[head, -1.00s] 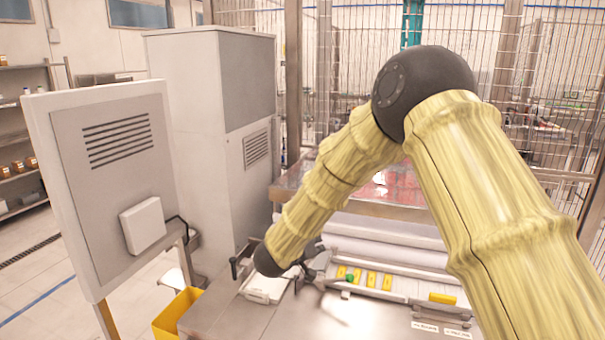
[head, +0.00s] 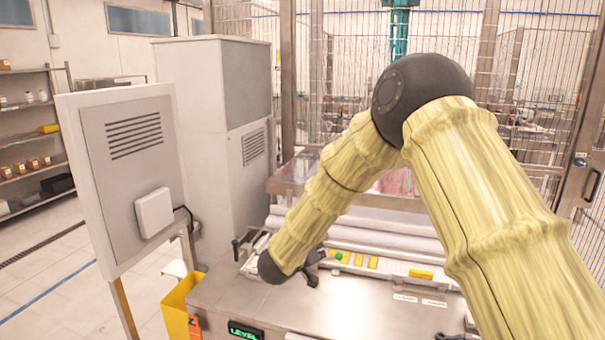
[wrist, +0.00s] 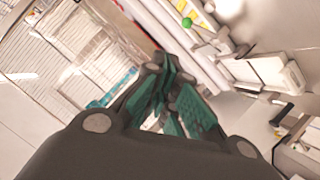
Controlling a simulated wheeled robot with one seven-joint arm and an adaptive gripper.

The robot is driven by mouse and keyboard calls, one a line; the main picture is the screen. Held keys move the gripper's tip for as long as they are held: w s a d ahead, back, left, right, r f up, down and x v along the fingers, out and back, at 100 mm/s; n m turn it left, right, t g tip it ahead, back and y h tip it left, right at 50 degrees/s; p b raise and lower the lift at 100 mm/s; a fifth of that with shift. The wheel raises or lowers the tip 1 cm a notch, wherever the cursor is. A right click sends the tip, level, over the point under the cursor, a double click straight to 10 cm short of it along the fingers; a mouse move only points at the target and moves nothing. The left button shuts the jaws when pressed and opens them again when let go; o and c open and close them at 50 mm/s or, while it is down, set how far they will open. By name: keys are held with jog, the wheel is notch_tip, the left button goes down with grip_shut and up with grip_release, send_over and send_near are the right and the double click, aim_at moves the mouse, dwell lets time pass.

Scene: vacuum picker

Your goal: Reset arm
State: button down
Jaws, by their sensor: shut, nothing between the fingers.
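My arm, in a ribbed yellow cover with black joints, reaches from the right of the head view, bends at the top and comes down over the steel machine table (head: 255,300). My gripper (head: 312,279) shows there as a small dark shape beyond the black wrist joint, partly hidden by it. In the wrist view my gripper (wrist: 160,68) has dark fingers with green pads drawn together, with nothing held between them.
Yellow blocks (head: 420,274) and a green knob (head: 338,256) sit on a rail behind my gripper, before white rollers (head: 395,228). A grey panel (head: 128,165) and yellow bin (head: 177,305) stand left. A lit LEVEL display (head: 245,331) is at the table's front. Wire fencing stands behind.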

jog(key=s+d+f+g+y, duration=0.1)
jog(key=s+d+f, duration=0.3)
jog(key=f, duration=0.5)
jog(key=s+d+f+n+g+y, duration=0.1)
jog(key=s+d+f+y, duration=0.1)
jog(key=s+f, duration=0.55)
jog(key=s+d+f+g+y, duration=0.1)
jog(key=s+d+f, duration=0.3)
jog(key=f, duration=0.6)
jog(key=s+d+f+g+y, duration=0.1)
jog(key=s+d+f+g, duration=0.1)
jog(key=s+f, duration=0.45)
jog(key=s+d+f+g, duration=0.2)
jog(key=s+f, duration=0.1)
jog(key=s, duration=0.7)
jog(key=s+d+f+m+g+y, duration=0.1)
jog(key=s+d+g, duration=0.1)
jog(key=s, duration=1)
jog(key=s+d+f+m+g+y, duration=0.1)
jog(key=s+d+f+g, duration=0.15)
jog(key=s, duration=0.95)
notch_tip(320, 180, down, 9)
jog(key=b, duration=1)
